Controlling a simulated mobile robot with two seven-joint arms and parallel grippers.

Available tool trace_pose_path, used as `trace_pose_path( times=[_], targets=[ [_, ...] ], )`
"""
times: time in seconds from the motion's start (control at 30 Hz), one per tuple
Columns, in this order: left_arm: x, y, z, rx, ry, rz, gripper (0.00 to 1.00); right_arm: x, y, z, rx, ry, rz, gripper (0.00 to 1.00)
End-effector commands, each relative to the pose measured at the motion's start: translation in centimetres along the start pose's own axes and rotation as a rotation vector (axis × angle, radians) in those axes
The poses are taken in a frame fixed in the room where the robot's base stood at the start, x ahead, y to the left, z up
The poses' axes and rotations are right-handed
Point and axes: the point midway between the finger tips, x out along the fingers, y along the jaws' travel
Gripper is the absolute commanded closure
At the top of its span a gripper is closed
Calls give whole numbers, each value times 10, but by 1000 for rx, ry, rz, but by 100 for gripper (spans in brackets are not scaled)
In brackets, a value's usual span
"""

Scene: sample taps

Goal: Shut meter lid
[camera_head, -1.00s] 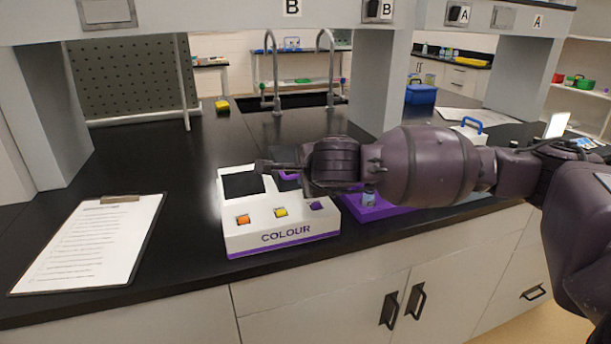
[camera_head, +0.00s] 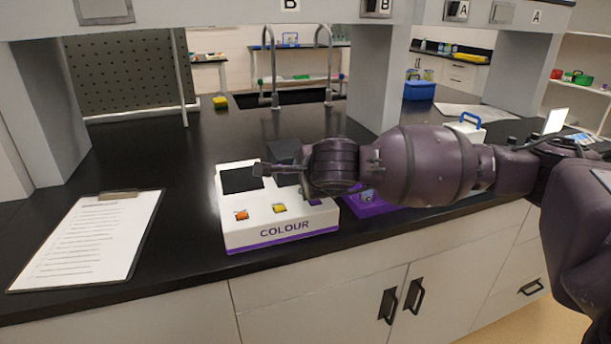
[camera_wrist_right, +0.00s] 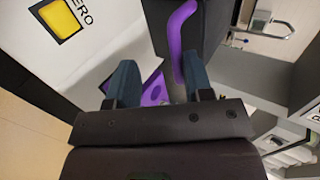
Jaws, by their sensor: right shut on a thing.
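The white colour meter (camera_head: 280,237) stands on the black bench, with a dark screen (camera_head: 242,180) and coloured buttons. Its dark lid (camera_head: 284,151) shows raised behind my right gripper. In the wrist view the dark lid (camera_wrist_right: 213,30) carries a curved purple handle (camera_wrist_right: 178,48). My right gripper (camera_head: 262,170) is over the meter's right half and hides the opening there. In the wrist view its blue-grey fingers (camera_wrist_right: 160,85) are around the lower end of the purple handle, shut on it. My left gripper is not in view.
A clipboard (camera_head: 85,240) lies left of the meter. A purple tray (camera_head: 370,207) is right of it, partly behind my arm. Taps (camera_head: 270,65) and a sink stand behind. A grey post (camera_head: 372,85) rises behind my arm. The bench between meter and sink is clear.

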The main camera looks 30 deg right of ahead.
Motion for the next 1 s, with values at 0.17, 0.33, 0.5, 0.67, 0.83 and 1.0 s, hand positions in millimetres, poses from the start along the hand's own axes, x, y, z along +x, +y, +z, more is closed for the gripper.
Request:
trace_pose_path(
  times=[0.17, 0.33, 0.5, 0.67, 0.83, 1.0],
  targets=[
    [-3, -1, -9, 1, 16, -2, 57, -21, 4, 0, -2, 0, 11, 64],
    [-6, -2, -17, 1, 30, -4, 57, -55, 1, 0, -3, -1, 2, 64],
    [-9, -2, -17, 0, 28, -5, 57, -84, 0, 1, -1, -2, 0, 64],
    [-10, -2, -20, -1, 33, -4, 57, -101, 0, 1, -1, -1, -2, 64],
    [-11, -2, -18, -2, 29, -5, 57, -108, 0, 1, -1, 0, -1, 64],
    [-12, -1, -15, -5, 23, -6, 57, -108, 0, 1, -1, 0, -1, 64]
  ],
)
